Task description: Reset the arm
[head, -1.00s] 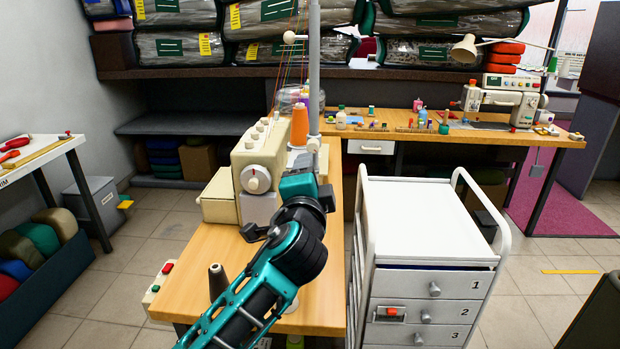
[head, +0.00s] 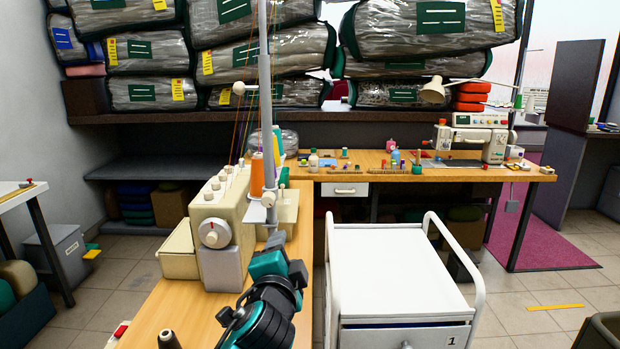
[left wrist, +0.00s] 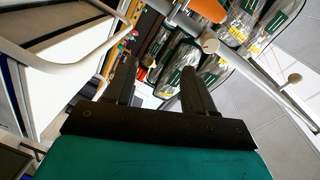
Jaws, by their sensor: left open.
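My left gripper (head: 272,252) is in the lower middle of the head view, at the end of a teal and black arm, over the wooden sewing table (head: 150,308). It is just in front of and to the right of the cream sewing machine (head: 214,232). In the left wrist view its two dark fingers (left wrist: 158,82) stand apart with nothing between them. Bagged comforters (head: 270,55) with green labels are stacked on the dark shelf (head: 330,117) at the back; they also show beyond the fingers in the left wrist view (left wrist: 208,70). My right gripper is out of view.
A white drawer cart (head: 395,270) stands right of the gripper. A grey pole (head: 266,100) rises close behind it, next to an orange thread cone (head: 257,176). A second wooden table (head: 410,174) with a sewing machine (head: 476,140) is at the back right.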

